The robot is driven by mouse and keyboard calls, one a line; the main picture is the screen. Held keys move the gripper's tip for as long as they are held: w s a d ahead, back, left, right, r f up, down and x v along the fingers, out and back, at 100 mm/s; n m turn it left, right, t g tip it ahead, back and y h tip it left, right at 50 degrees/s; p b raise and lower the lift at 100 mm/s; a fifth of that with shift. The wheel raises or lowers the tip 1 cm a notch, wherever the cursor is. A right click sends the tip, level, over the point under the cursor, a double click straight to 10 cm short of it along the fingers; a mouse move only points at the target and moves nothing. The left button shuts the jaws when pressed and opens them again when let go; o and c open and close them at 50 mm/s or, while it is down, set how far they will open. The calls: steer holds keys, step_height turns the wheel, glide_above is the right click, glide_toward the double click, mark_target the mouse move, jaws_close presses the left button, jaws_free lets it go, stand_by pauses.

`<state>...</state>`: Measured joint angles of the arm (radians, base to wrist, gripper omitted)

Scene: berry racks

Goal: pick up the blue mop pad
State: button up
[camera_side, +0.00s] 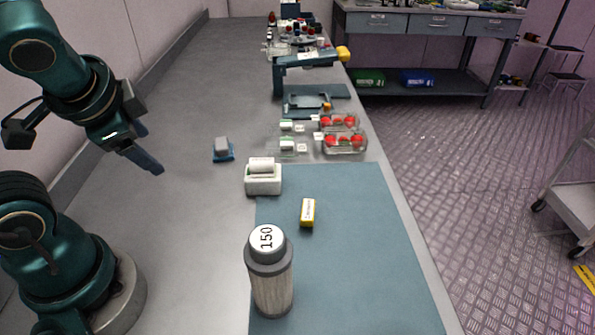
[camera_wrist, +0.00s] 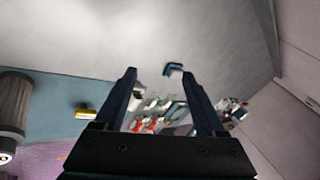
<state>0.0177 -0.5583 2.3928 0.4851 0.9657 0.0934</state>
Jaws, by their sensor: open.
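The blue mop pad (camera_side: 223,156) lies on the grey bench with a grey block-like piece on top of it. In the wrist view the blue pad (camera_wrist: 173,69) shows small, beyond and between my fingertips. My gripper (camera_side: 150,150) is in the air to the left of the pad in the side view, apart from it. In the wrist view my gripper (camera_wrist: 159,72) has its two fingers spread wide with nothing between them.
A white label printer (camera_side: 263,181) stands right of the pad. A bottle marked 150 (camera_side: 270,285) and a yellow box (camera_side: 308,213) stand on a blue-grey mat (camera_side: 360,260). Clear berry boxes (camera_side: 345,141) sit farther back. The bench around the pad is clear.

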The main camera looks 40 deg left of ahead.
steer(key=w+a+m+g+y, duration=0.1)
steer(key=w+a+m+y, duration=0.35)
steer(key=a, duration=0.25)
steer(key=m+t+y, duration=0.3)
steer(key=m+t, duration=0.1)
steer(key=m, duration=1)
glide_above(221, 142)
steer(key=s+d, duration=0.2)
step_height(221, 142, down, 6)
steer(key=f+m, duration=0.1)
steer(key=f, duration=0.1)
steer(key=d+f+m, duration=0.1)
steer(key=f, duration=0.1)
steer(key=f+m+h, duration=0.1)
steer(key=f, duration=0.1)
steer(key=shift+s+d+f, duration=0.1)
steer(key=shift+d+f, duration=0.05)
steer(key=shift+f, duration=0.5)
steer(key=shift+x, duration=2.45)
steer(key=shift+r, duration=0.1)
jaws_close()
